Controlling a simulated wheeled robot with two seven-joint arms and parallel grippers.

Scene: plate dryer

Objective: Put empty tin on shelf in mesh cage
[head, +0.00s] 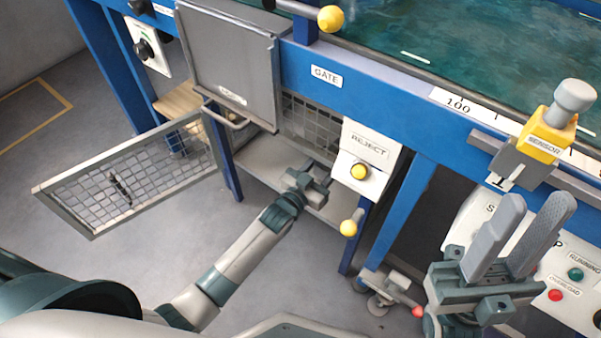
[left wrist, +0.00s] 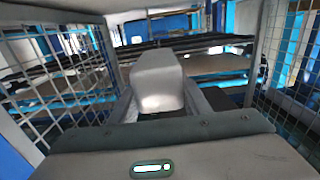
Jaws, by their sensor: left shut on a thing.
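The mesh cage (head: 308,118) sits under the blue tank frame, and its mesh door (head: 130,180) is swung open to the left. The grey shelf (head: 262,168) forms the cage floor. My left gripper (head: 318,180) reaches in at the cage's front, over the shelf edge. In the left wrist view it is shut on a pale grey tin (left wrist: 157,78), held between the two fingers with mesh walls on both sides. I cannot tell whether the tin touches the shelf. In the head view the tin is hard to make out. My right gripper (head: 536,205) is open and empty, far right.
A grey gate panel (head: 232,65) with a handle hangs above the cage. A control panel (head: 560,270) lies behind my right gripper.

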